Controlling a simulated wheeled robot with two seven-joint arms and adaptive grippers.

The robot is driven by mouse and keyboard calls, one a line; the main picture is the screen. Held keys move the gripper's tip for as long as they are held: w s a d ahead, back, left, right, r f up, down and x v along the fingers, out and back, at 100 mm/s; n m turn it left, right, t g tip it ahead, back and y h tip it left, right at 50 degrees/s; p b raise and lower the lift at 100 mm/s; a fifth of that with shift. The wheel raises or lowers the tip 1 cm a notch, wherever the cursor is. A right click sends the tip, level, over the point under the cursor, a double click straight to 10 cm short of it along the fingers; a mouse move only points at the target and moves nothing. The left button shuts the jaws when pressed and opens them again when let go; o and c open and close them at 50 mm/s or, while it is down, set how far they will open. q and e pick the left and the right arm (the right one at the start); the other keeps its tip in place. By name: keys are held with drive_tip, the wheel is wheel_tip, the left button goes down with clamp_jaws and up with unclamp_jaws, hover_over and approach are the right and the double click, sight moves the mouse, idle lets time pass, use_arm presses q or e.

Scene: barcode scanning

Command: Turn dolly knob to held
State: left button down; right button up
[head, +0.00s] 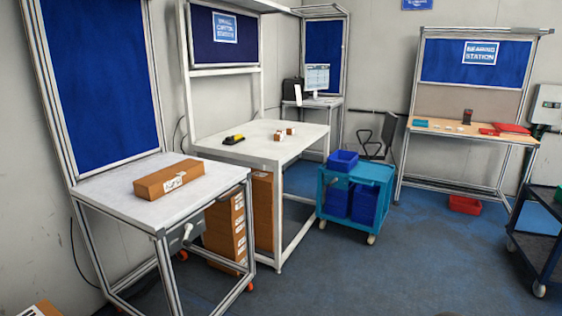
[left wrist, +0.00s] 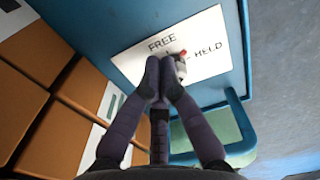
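In the left wrist view, a white plate (left wrist: 132,63) marked FREE and HELD is fixed to a blue panel (left wrist: 100,28) of what looks like the dolly. A small pale knob (left wrist: 180,67) with a red mark sits on the plate, just below and between the two words. The red mark points up and right. My left gripper (left wrist: 159,82) is in front of the plate, its dark fingertips close together at the knob's left side. The tips hide part of the knob and plate; I cannot tell whether they touch or grip it. My right gripper is not in view.
Cardboard boxes (left wrist: 35,50) stand close left of the panel in the wrist view. In the head view, a bench with a carton (head: 168,180) is at left. A teal cart (head: 372,172) stands mid-floor, with open floor (head: 420,260) in front.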

use_arm(q)
drive_tip(key=shift+s+d+p, duration=0.1)
drive_tip(key=shift+d+p, duration=0.2)
drive_tip(key=shift+d, duration=0.1)
idle(0.6)
drive_tip(key=shift+w+d+b, duration=0.25)
drive_tip(key=shift+w+b, duration=0.05)
drive_tip(key=shift+b, duration=0.3)
drive_tip(key=shift+a, duration=0.1)
drive_tip(key=shift+w+a, duration=0.2)
drive_tip(key=shift+a, duration=0.05)
drive_tip(key=shift+r, duration=0.1)
wheel_tip(320, 180, up, 6)
drive_tip(key=p, duration=0.5)
drive_tip(key=shift+a, duration=0.15)
